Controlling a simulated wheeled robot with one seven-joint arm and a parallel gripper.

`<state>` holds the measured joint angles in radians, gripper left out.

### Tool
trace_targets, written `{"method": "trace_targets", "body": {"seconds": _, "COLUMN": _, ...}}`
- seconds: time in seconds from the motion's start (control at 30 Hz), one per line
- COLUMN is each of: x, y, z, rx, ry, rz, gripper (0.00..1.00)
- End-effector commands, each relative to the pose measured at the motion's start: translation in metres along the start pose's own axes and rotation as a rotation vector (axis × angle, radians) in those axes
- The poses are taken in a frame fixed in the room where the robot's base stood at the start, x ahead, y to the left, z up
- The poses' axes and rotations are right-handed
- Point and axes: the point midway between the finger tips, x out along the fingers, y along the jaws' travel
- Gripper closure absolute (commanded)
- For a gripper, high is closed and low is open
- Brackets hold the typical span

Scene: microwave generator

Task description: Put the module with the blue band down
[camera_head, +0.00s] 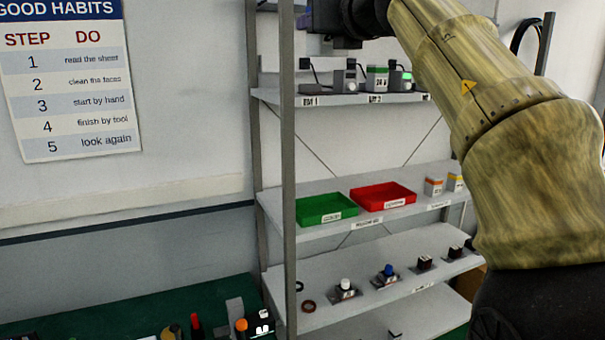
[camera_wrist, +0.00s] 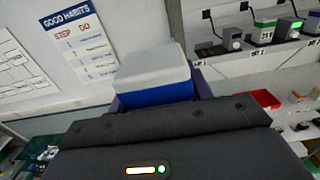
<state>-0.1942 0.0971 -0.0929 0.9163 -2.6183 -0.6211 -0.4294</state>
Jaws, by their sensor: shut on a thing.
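The module with the blue band (camera_wrist: 155,78) has a pale grey-white top and a blue lower part in the wrist view. My gripper (camera_wrist: 158,98) is shut on it, with a purplish finger on each side. In the head view the dark end of my arm (camera_head: 345,18) is at the top edge, in front of the upper shelf, and partly cut off. I cannot make out the held module there. The upper shelf (camera_head: 272,95) carries bay labels, a grey device (camera_head: 348,78), a green-banded module (camera_head: 377,78) and a device with a lit green screen (camera_head: 400,80).
The lower shelf holds knobs, switches and rings. A shelf post (camera_head: 288,150) stands at the front left. Black cables hang behind the upper devices.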

Motion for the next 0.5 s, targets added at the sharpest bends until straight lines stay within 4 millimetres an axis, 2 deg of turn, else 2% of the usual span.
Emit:
{"method": "trace_targets", "body": {"seconds": 0.27, "x": 0.022, "y": -0.007, "z": -0.021, "rx": 0.000, "ry": 0.002, "rz": -0.015, "gripper": 0.80}}
{"method": "trace_targets", "body": {"seconds": 0.5, "x": 0.051, "y": -0.015, "z": -0.051, "rx": 0.002, "ry": 0.004, "rz": -0.038, "gripper": 0.80}}
